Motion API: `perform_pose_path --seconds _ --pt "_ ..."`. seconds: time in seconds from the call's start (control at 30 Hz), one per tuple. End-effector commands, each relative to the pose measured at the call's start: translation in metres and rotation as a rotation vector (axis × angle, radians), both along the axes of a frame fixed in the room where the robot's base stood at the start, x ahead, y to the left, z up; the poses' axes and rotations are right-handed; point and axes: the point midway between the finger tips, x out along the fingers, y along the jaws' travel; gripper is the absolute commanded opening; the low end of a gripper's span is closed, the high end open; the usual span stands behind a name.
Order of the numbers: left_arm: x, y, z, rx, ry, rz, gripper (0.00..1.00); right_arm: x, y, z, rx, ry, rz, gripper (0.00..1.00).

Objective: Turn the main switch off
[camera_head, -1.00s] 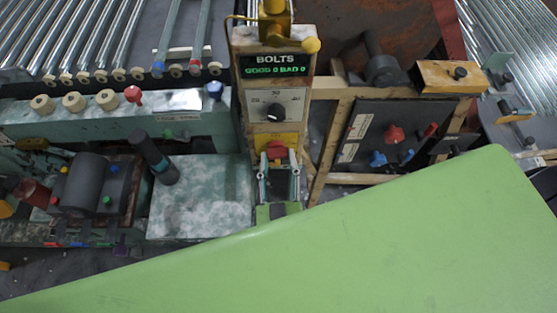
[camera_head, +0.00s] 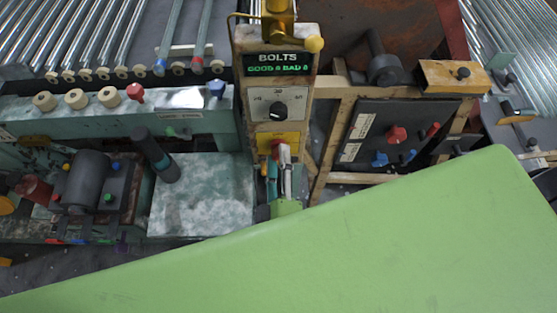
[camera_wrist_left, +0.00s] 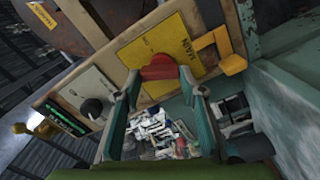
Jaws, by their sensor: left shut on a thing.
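The main switch is a red knob on a yellow plate marked MAIN (camera_wrist_left: 180,42), low on the front of the BOLTS panel. The red main switch (camera_wrist_left: 160,70) sits between my left fingertips in the left wrist view, and a bit of it (camera_head: 277,147) shows above the fingers in the head view. My left gripper (camera_head: 281,160) is at the foot of the panel, and its teal fingers (camera_wrist_left: 160,78) are shut on the red switch from both sides. The fingers partly hide the switch's sides. My right gripper is not in view.
A dial with a black knob (camera_head: 278,107) and a green-lit BOLTS display (camera_head: 278,66) are above the plate. A yellow bracket (camera_wrist_left: 222,50) juts out beside it in the wrist view. A dark board (camera_head: 395,135) with coloured knobs stands to the right.

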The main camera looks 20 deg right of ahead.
Motion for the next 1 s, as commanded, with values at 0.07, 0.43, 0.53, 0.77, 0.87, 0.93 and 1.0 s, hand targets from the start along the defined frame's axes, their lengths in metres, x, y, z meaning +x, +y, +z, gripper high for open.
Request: perform_pose_path --seconds 0.07,0.43,0.53,0.77,0.87,0.93,1.0 --pt "0.0 0.0 -0.001 -0.07 0.019 -0.002 0.16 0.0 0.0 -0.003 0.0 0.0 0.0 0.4" --pt "0.001 0.001 -0.001 -0.34 0.096 -0.002 0.16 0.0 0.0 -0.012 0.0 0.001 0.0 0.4" --pt "0.001 0.001 -0.001 -0.387 0.11 -0.002 0.16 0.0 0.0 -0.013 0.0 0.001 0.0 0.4" --pt "0.001 0.001 0.0 -0.452 0.128 -0.003 0.16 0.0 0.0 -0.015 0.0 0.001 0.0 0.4" --pt "0.001 0.001 0.0 -0.465 0.131 -0.003 0.16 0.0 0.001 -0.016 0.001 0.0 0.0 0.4" --pt "0.001 0.001 0.0 -0.47 0.133 -0.003 0.16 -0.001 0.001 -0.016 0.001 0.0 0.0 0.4" --pt "0.001 0.001 0.0 -0.472 0.134 -0.002 0.16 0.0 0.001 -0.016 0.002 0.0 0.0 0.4"
